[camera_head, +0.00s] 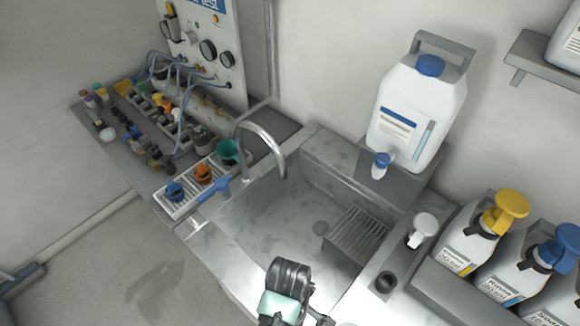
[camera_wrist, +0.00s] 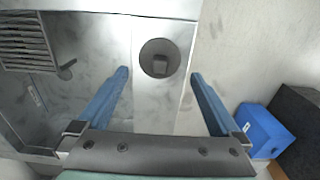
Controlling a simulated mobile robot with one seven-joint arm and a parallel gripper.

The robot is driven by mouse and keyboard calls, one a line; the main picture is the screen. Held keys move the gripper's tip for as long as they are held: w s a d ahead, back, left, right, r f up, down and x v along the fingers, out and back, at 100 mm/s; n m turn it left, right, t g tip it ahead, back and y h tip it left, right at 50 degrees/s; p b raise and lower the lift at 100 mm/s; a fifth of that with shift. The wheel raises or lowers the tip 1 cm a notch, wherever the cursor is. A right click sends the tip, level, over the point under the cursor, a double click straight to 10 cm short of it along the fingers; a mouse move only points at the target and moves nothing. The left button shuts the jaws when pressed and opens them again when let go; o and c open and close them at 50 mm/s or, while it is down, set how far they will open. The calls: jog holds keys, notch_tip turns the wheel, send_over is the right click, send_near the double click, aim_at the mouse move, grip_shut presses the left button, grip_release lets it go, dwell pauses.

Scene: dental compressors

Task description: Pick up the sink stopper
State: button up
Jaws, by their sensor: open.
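The sink stopper (camera_wrist: 159,58) is a dark grey round disc with a small square knob. In the wrist view it lies on the pale front rim of the sink (camera_wrist: 118,35). My gripper (camera_wrist: 159,75) is open and empty, with its two blue fingers apart. In that view the stopper appears between the fingertips, slightly above their line; I cannot tell the height gap. In the head view my wrist (camera_head: 286,285) is at the bottom centre, over the sink's front side, and I cannot make out the stopper there.
A large white jug (camera_head: 415,110) stands behind. Pump bottles (camera_head: 480,235) line the right. A blue box (camera_wrist: 263,130) is at the wrist view's right.

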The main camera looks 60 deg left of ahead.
jog(key=shift+d+f+p, duration=0.15)
jog(key=shift+f+p, duration=0.15)
jog(key=shift+f, duration=2)
jog(key=shift+c, duration=0.2)
jog(key=c, duration=1.2)
